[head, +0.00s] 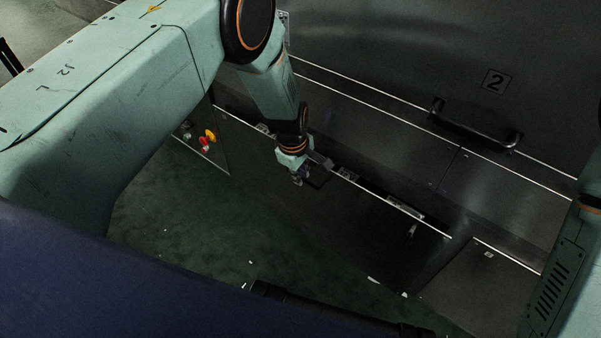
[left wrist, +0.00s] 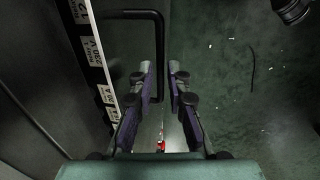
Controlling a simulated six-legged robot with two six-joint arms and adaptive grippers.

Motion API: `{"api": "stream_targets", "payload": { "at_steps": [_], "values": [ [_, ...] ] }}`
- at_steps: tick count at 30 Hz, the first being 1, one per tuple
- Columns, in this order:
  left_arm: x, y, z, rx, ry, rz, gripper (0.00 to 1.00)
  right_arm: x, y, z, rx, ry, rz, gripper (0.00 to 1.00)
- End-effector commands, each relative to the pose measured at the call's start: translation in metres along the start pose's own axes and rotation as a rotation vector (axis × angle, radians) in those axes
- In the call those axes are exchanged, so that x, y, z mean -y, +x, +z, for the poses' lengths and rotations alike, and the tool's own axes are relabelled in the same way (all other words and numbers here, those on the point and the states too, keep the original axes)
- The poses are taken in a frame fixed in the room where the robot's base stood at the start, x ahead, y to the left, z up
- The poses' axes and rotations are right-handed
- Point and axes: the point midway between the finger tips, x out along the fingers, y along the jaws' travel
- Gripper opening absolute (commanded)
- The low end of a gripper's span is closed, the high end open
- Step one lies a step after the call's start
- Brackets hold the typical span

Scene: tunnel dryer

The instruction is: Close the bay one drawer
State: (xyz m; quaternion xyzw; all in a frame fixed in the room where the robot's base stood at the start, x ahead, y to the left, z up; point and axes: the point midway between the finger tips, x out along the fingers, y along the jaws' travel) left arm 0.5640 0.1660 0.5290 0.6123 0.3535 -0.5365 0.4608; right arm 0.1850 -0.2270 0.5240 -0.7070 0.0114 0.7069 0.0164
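A dark metal front with a bright top edge (head: 395,205) runs diagonally below the door marked 2 in the head view; I take it as the bay one drawer. Shadow hides how far it stands out. In the left wrist view its face with a white lettered strip (left wrist: 92,50) is at the left, and a black U-shaped handle (left wrist: 137,14) sticks out from it. My left gripper (head: 298,178) is at this front. In the left wrist view the left gripper's fingers (left wrist: 160,70) are apart, with the handle's long bar between them; contact cannot be told. My right gripper is out of view.
A panel with red and yellow controls (head: 207,139) stands left of the drawer. Green floor (head: 200,230) with pale scraps lies in front, mostly clear. My right arm shows at the right edge.

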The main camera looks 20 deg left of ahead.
Motion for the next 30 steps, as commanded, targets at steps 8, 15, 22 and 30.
{"api": "stream_targets", "payload": {
  "at_steps": [8,15,22,30],
  "values": [
    [0.0000,-0.0001,0.0000,0.000,0.000,0.000,0.00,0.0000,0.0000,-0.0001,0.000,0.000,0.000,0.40],
    [0.0000,-0.0001,0.0000,0.000,0.000,0.000,0.00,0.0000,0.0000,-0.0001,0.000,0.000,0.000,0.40],
    [0.0001,0.0000,0.0000,0.000,0.000,0.000,0.00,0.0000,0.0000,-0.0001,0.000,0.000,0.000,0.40],
    [0.0014,0.0010,0.0004,0.001,0.000,-0.002,0.07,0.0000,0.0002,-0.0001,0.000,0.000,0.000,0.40]
  ]
}}
